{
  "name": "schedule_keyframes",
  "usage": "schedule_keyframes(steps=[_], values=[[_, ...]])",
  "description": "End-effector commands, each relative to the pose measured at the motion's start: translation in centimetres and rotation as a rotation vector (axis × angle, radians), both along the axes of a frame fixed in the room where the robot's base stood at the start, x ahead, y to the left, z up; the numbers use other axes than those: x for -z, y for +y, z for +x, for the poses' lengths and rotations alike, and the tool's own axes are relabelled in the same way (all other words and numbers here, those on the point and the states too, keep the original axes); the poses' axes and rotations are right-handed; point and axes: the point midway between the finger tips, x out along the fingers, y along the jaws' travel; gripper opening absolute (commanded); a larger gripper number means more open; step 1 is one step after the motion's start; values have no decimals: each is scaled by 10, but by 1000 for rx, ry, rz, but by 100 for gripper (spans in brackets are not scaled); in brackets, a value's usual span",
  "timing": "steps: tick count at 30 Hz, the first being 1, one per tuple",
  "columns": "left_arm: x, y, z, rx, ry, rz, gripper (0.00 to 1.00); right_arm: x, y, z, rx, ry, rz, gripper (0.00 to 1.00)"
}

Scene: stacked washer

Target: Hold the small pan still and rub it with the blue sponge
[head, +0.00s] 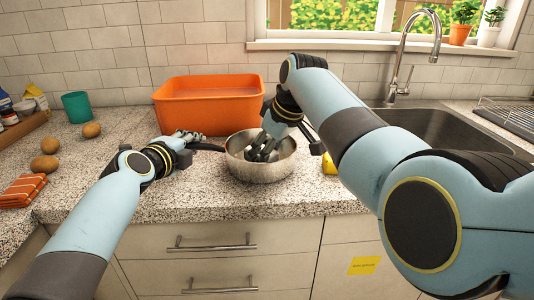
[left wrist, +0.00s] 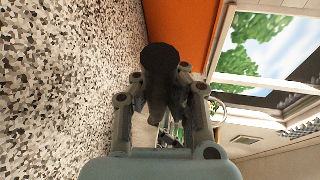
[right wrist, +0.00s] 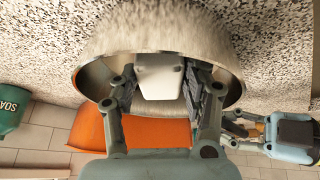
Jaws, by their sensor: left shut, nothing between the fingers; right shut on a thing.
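The small metal pan (head: 262,170) stands on the counter near its front edge; its dark handle (head: 208,147) points left. The handle also shows in the left wrist view (left wrist: 160,65), right in front of my left fingers. My left gripper (head: 185,150) is shut at the handle, with nothing held between the fingers. My right gripper (head: 262,152) reaches down into the pan (right wrist: 215,45) and is shut on a pale block (right wrist: 158,75), which I take to be the sponge. No blue shows on it; in the head view the fingers hide it.
An orange basin (head: 207,103) stands behind the pan. Several brown eggs or potatoes (head: 45,164), an orange striped cloth (head: 22,190) and a teal cup (head: 76,107) are at left. A yellow thing (head: 328,164) is right of the pan. The sink (head: 455,135) is at right.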

Motion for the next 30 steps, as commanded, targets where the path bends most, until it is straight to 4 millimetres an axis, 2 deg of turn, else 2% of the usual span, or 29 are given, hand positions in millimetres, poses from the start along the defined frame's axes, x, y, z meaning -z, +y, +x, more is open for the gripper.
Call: schedule_keyframes(steps=[6,14,30], values=[[-1,0,0,0,-2,-1,0,1,-1,18,0,2,-2,16],[-1,0,0,0,-2,-1,0,-1,0,23,1,1,0,16],[-1,0,0,0,-2,-1,0,-1,-1,-12,0,-1,-1,16]])
